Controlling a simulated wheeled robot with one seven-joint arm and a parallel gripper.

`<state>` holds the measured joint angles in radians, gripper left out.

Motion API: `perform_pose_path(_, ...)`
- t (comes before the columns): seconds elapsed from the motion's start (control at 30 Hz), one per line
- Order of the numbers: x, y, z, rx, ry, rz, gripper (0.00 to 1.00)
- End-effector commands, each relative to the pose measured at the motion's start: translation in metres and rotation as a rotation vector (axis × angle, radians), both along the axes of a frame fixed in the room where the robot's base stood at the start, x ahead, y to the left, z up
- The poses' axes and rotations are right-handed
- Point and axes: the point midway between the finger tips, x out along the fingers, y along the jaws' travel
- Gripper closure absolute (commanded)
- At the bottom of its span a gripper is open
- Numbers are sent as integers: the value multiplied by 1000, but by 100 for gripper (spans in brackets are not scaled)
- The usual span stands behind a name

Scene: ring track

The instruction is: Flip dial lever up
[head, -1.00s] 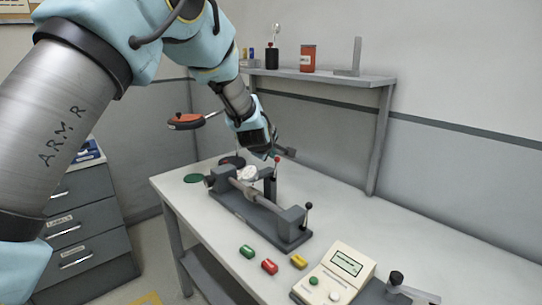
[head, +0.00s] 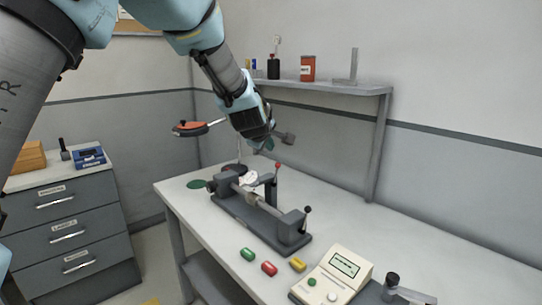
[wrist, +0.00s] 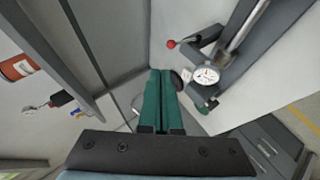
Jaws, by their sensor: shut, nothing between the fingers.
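The grey bench fixture (head: 262,225) carries a round white dial gauge (head: 250,179). A lever with a red ball knob (head: 278,166) stands upright beside the dial. In the wrist view the dial (wrist: 207,75) and the red knob (wrist: 171,44) lie just beyond the fingertips, to the right and above. My gripper (head: 268,146) is above the fixture, apart from the lever. Its green fingers (wrist: 160,72) are together, with nothing between them.
A second lever with a black knob (head: 308,210) stands at the fixture's right end. Green, red and yellow blocks (head: 269,268) and a cream display box (head: 340,272) are in front. A shelf (head: 335,87) with a red can (head: 308,68) hangs behind. The bench's right is fairly clear.

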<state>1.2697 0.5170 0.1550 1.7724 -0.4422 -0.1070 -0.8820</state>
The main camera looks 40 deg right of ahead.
Motion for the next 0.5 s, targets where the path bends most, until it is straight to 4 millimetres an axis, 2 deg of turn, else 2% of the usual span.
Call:
perform_pose_path(0.2,-15,17,23,-1,-1,-2,100)
perform_pose_path(0.5,-18,23,29,0,0,0,100)
